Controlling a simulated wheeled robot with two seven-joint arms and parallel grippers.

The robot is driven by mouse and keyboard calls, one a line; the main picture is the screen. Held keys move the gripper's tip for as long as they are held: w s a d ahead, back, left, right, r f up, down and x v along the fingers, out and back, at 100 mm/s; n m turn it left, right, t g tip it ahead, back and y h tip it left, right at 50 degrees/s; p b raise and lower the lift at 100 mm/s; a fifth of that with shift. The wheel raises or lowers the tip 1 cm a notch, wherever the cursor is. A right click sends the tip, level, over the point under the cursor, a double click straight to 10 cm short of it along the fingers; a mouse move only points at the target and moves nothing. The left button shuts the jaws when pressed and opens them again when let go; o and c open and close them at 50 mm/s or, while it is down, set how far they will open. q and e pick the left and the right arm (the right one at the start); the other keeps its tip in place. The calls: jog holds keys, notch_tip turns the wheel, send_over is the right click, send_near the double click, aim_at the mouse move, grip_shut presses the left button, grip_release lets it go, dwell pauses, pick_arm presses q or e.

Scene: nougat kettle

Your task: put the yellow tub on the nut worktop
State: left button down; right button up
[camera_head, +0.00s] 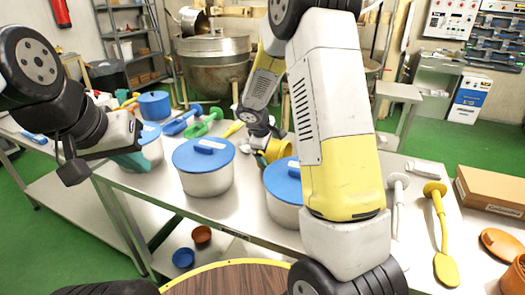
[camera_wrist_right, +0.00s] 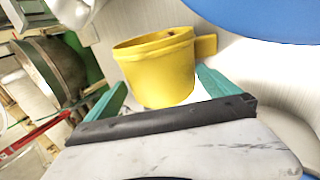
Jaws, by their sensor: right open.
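The yellow tub (camera_wrist_right: 155,72) is a small open cup with a side handle. In the right wrist view it sits between the teal fingers of my right gripper (camera_wrist_right: 161,80). The fingers are open, one on either side of it. In the head view the tub (camera_head: 279,149) stands on the steel table (camera_head: 240,222) behind a blue-lidded pot, partly hidden by my right arm. My left gripper (camera_head: 130,160) is at the left, by another blue-lidded pot; its finger gap is not clear. I cannot tell which surface is the nut worktop.
Blue-lidded pots (camera_head: 205,180) (camera_head: 284,186) crowd the table close to the tub. Blue and green scoops (camera_head: 205,125) lie behind. A white ladle (camera_head: 397,205), a yellow ladle (camera_head: 440,225) and a cardboard box (camera_head: 490,190) are at the right. A large kettle (camera_head: 213,65) stands behind.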

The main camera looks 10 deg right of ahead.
jog(key=shift+w+f, duration=0.1)
jog(key=shift+f, duration=0.05)
jog(key=c, duration=1.7)
jog(key=shift+c, duration=0.2)
